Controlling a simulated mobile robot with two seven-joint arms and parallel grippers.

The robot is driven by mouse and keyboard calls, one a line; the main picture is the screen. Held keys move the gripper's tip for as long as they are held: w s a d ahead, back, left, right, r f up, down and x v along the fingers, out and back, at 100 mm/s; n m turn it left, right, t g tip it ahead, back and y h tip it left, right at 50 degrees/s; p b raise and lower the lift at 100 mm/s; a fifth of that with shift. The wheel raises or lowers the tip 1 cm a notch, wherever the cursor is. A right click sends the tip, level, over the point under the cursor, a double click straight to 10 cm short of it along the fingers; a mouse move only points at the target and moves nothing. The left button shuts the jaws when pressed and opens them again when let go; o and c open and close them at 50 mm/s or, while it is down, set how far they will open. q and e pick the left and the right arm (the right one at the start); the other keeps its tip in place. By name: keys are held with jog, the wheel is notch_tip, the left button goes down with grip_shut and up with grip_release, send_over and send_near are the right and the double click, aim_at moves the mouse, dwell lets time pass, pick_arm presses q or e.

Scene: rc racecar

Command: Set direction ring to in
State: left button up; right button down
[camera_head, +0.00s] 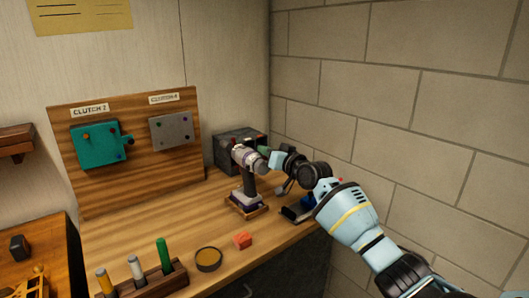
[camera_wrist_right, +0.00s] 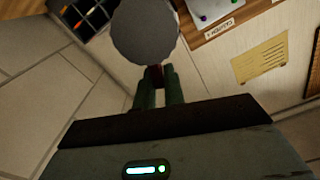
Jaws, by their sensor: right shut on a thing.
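A drill-like tool (camera_head: 247,180) stands upright on a small wooden stand (camera_head: 247,208) on the workbench. Its grey and dark body lies across the top of a dark handle. My right gripper (camera_head: 270,160) is at the right end of that body. In the right wrist view my fingers (camera_wrist_right: 158,88) are shut on a small dark red part (camera_wrist_right: 153,77) just in front of a round grey face (camera_wrist_right: 145,32). I cannot make out the direction ring's setting or any marking on it. My left gripper is not in view.
A wooden board (camera_head: 70,185) with a teal box (camera_head: 98,146) and a grey plate (camera_head: 171,131) stands behind. A dark case (camera_head: 226,150) is behind the tool. A red block (camera_head: 242,240), a round tin (camera_head: 208,260) and a marker rack (camera_head: 160,284) are in front. A block wall (camera_head: 430,130) bounds the right.

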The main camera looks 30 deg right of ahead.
jog(key=shift+d+f+m, duration=0.2)
jog(key=shift+d+m, duration=0.2)
jog(key=shift+m, duration=0.6)
jog(key=c, duration=1.5)
grip_release()
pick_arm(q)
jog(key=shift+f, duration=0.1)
